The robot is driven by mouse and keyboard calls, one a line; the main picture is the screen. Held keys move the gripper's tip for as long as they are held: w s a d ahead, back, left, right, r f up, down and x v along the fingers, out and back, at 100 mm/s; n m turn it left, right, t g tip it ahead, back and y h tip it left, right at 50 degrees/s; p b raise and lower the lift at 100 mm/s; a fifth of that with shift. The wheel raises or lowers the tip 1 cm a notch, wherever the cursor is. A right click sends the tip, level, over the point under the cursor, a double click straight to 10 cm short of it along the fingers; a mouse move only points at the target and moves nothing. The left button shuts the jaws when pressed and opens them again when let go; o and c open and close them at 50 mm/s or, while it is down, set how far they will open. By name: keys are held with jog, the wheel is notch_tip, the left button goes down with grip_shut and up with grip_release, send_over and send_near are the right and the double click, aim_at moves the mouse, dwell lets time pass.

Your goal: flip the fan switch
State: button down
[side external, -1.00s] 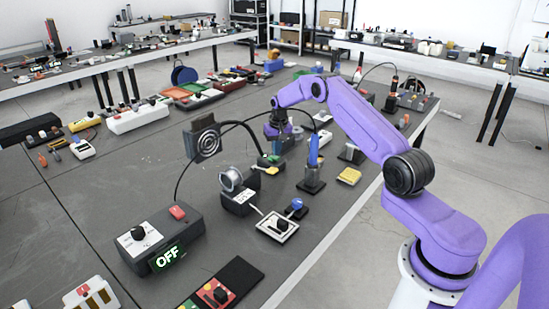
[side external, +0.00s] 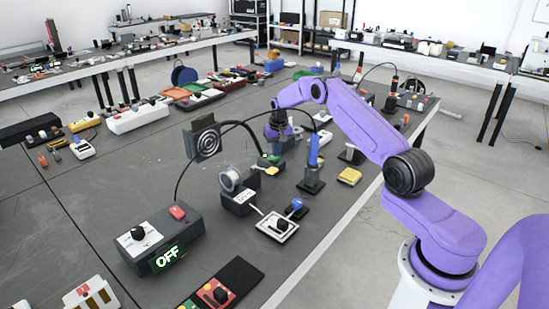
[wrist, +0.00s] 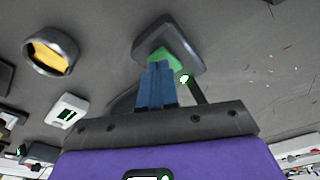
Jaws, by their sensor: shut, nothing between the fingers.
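The fan (side external: 203,138) is a dark square panel with pale rings. It stands at the middle left of the side view, with a thick black curved arm behind it. A thin cable runs from it toward a grey control box (side external: 190,228) with a black knob (side external: 138,233), a red button (side external: 178,212) and a lit green OFF display (side external: 167,257). My gripper (side external: 277,137) is shut and empty, above a small dark base with a green top (side external: 268,160). In the wrist view, its blue fingers (wrist: 156,88) partly cover a green-topped dark base (wrist: 165,55).
A spool (side external: 230,180) on a dark stand, a white-framed switch plate (side external: 277,226) and a blue upright piece (side external: 313,152) stand near my gripper.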

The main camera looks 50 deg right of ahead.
jog(key=shift+f, duration=0.55)
dwell(0.4)
jog(key=shift+r, duration=3.55)
